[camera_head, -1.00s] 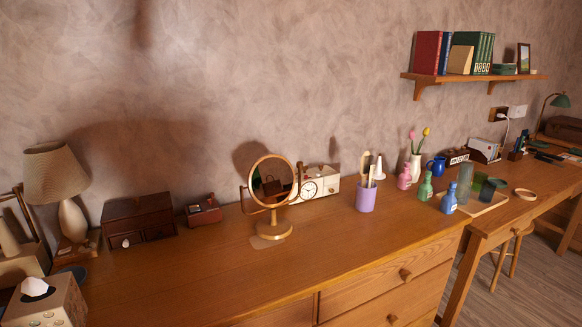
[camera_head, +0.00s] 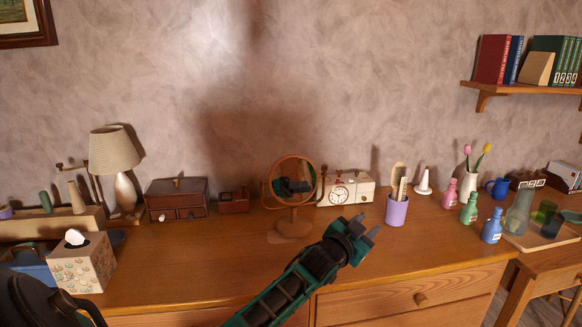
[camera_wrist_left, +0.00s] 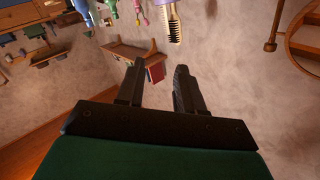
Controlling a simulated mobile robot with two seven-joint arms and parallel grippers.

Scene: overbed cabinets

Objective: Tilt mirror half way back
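The round wooden table mirror (camera_head: 291,184) stands upright on its base on the dresser, its glass showing a dark reflection. Part of its wooden frame shows at the right edge of the left wrist view (camera_wrist_left: 296,48). My left gripper (camera_head: 364,230) is in front of the mirror and to its right, above the front of the dresser top. Its two fingers are apart with nothing between them, as the left wrist view (camera_wrist_left: 158,72) also shows. It does not touch the mirror. My right gripper is not in view.
The dresser top (camera_head: 200,255) in front is mostly clear.

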